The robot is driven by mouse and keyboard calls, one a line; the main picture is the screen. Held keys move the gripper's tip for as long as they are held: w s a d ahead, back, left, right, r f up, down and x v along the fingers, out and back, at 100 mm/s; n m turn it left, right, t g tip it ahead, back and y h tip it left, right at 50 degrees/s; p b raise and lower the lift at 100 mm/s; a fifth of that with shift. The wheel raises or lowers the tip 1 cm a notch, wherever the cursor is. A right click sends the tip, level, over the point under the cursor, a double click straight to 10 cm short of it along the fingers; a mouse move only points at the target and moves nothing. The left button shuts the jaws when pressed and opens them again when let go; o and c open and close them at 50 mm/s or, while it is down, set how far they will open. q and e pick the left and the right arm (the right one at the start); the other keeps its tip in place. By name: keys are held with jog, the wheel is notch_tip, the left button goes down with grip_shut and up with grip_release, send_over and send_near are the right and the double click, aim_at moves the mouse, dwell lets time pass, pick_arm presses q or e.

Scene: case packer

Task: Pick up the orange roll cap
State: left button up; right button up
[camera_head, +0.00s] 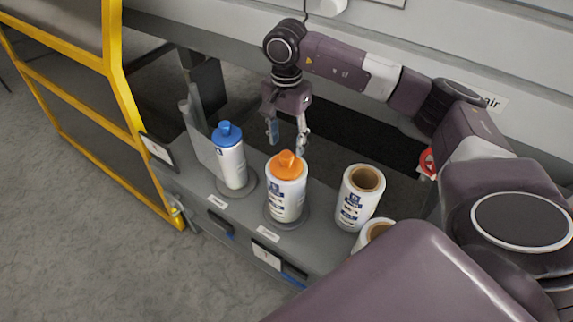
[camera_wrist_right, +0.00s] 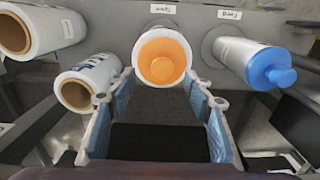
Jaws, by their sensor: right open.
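The orange roll cap (camera_head: 287,164) sits on top of a white labelled roll (camera_head: 286,200) standing on the grey ledge. In the right wrist view the cap (camera_wrist_right: 163,59) is in the upper middle, inside the white rim of its roll. My right gripper (camera_head: 287,147) points downward just behind the cap in the head view. Its two fingers, with blue pads, are spread and empty. In the wrist view the cap appears between and beyond the fingertips, with no clear contact. My left gripper is not in view.
A roll with a blue cap (camera_head: 229,134) stands left of the orange one. An uncapped roll (camera_head: 359,198) stands to the right, with another (camera_head: 374,234) partly hidden nearer. A yellow-framed guard (camera_head: 119,80) is at the left. A red knob (camera_head: 427,162) is behind the rolls.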

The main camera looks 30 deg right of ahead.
aim_at(286, 154)
jog(key=f+p, duration=0.1)
jog(key=f, duration=0.1)
jog(key=f+p, duration=0.1)
jog(key=f, duration=0.2)
jog(key=shift+w+d+f, duration=0.1)
jog(key=shift+w+f, duration=0.1)
jog(key=shift+f, duration=0.05)
jog(key=shift+f+p, duration=0.3)
jog(key=shift+f, duration=0.15)
jog(key=shift+c, duration=0.3)
grip_shut()
